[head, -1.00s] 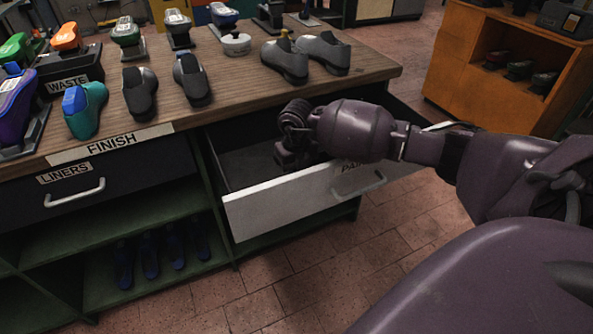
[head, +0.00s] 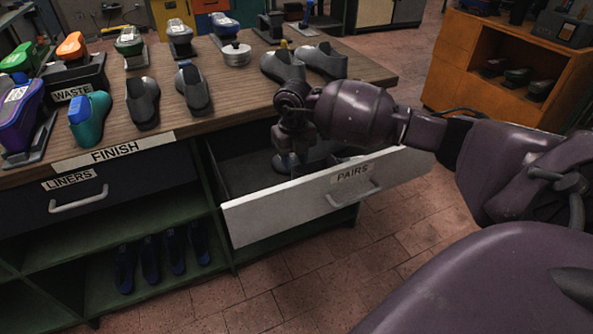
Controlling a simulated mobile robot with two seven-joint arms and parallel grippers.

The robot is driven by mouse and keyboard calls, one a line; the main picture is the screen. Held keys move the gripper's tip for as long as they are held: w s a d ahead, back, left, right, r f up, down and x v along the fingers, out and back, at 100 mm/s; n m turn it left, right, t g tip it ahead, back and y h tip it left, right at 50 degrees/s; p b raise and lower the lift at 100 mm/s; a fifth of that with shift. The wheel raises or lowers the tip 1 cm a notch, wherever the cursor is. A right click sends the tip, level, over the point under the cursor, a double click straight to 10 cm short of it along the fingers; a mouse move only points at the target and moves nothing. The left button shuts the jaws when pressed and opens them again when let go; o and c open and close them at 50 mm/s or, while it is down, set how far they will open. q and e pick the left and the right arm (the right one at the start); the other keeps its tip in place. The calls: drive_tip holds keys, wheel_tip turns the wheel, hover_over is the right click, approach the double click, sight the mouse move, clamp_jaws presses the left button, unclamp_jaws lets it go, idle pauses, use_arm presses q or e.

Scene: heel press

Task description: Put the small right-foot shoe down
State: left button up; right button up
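My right gripper (head: 292,145) points down into the open drawer labelled PAIRS (head: 262,216). Its fingers are dark and small, and I cannot tell whether they are open or shut. A blue-grey shape (head: 287,163) shows right under the fingers inside the drawer. It may be the small shoe, but it is mostly hidden by the gripper and the drawer front. I cannot tell whether it is held or resting on the drawer floor. My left gripper is not in view.
A pair of grey shoes (head: 324,60) stands on the bench top (head: 232,92) behind my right arm. Several other shoes stand farther left, by the FINISH label (head: 113,153). The drawer's left part is bare. The LINERS drawer (head: 120,180) is shut.

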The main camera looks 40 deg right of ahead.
wheel_tip(320, 180, up, 4)
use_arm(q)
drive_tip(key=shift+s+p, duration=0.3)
use_arm(e)
drive_tip(key=shift+r, duration=0.3)
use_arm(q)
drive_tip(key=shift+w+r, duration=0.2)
